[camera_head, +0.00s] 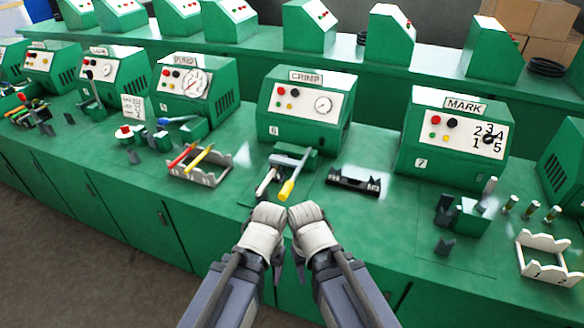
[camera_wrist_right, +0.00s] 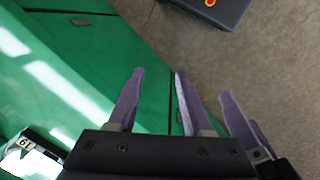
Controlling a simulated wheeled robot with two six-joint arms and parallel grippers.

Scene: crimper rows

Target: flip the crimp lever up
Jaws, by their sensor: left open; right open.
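The CRIMP station (camera_head: 305,107) is a green cabinet numbered 6 with buttons and a gauge. The crimper (camera_head: 294,156) stands on the bench in front of it. Its crimp lever (camera_head: 287,189) has a yellow grip, which points down toward me and lies low near the bench's front. My left gripper (camera_head: 270,250) and right gripper (camera_head: 304,250) are side by side, close together, just in front of the bench edge and nearer me than the lever. Both are open and empty, apart from the lever. The right one's purple fingers show spread in the wrist view (camera_wrist_right: 157,76).
A white rack with red- and yellow-handled tools (camera_head: 200,168) lies left of the crimper. A black tray (camera_head: 354,181) lies to its right. Further right are the MARK station (camera_head: 452,135), small cylinders (camera_head: 532,209) and a white numbered rack (camera_head: 545,268).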

